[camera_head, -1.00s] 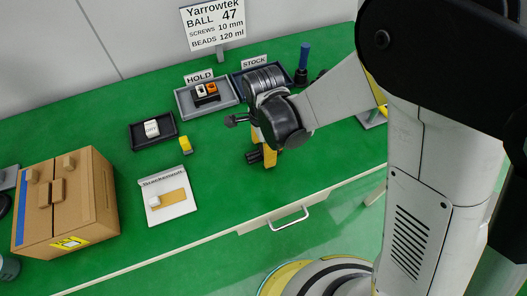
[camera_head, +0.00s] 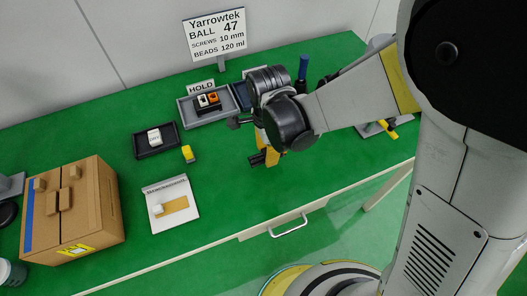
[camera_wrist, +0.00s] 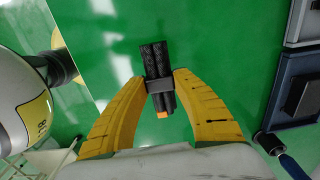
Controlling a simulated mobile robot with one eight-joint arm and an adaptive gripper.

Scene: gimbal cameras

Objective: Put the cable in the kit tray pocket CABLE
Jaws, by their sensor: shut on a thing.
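The cable (camera_wrist: 154,58) is a dark, ribbed bundle with a band around its middle and a small orange end. In the wrist view it lies between the yellow fingertips of my gripper (camera_wrist: 160,84), which is shut on it. In the head view my gripper (camera_head: 263,148) points down over the green table, and the dark cable (camera_head: 258,159) shows at its tips. I cannot tell how high it is above the table. A kit tray with a pocket marked CABLE cannot be made out in these frames.
A grey tray (camera_head: 187,109) marked HOLD holds a small part with white and orange pieces. A blue-topped tool (camera_head: 303,67) stands behind my arm.

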